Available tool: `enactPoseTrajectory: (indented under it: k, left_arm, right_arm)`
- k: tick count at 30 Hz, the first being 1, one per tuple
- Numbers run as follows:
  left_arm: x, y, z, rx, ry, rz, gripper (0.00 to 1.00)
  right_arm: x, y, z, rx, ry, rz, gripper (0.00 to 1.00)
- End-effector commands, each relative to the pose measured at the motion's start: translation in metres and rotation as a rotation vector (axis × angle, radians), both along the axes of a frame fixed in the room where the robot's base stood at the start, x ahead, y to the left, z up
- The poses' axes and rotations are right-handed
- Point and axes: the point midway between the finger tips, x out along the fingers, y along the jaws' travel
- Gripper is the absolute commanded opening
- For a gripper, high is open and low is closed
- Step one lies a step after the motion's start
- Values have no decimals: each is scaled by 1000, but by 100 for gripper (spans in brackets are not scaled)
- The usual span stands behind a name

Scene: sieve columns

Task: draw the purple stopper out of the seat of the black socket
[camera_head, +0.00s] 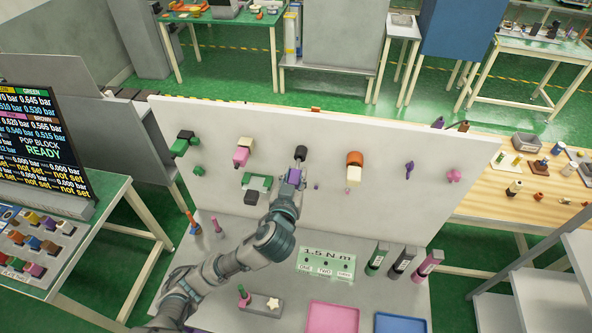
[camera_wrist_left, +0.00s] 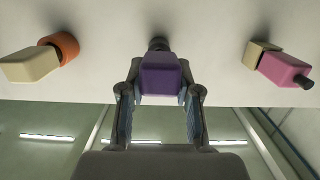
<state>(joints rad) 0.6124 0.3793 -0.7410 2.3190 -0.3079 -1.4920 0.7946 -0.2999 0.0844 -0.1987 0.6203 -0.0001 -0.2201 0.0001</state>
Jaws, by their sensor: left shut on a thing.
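The black socket (camera_head: 300,152) sticks out of the white upright panel, near the panel's middle. It also shows in the left wrist view (camera_wrist_left: 158,43), just behind the purple stopper (camera_wrist_left: 160,72). In the head view the stopper (camera_head: 294,175) is partly covered by my fingers, below the socket. My left gripper (camera_head: 291,180) is shut on the stopper, with one finger on each side of it in the left wrist view (camera_wrist_left: 160,88). I cannot tell how deep the stopper sits in the seat. My right gripper is not in view.
On the white panel (camera_head: 225,125), an orange socket with a cream stopper (camera_head: 354,168) is to the right. A cream socket with a pink stopper (camera_head: 242,154) is to the left. The grey bench below holds a pink tray (camera_head: 332,317), a blue tray (camera_head: 400,324) and upright tubes.

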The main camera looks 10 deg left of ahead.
Motion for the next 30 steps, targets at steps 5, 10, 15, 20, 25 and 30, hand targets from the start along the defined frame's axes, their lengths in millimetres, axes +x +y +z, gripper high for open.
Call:
enactPoseTrajectory:
  k: [5,10,15,20,25,30]
  left_arm:
    - [-11,-1,1,0,0,-1,0]
    - [-20,0,1,0,-3,-1,0]
    - [-26,0,1,-1,-1,-1,0]
    - [-27,0,1,-1,-2,0,0]
    - [-27,0,1,-1,-2,0,0]
    - [-27,0,1,-1,-3,0,0]
  right_arm:
    - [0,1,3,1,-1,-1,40]
    - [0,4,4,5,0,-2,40]
    - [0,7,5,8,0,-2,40]
    - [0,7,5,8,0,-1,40]
    - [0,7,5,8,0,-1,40]
    - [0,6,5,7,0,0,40]
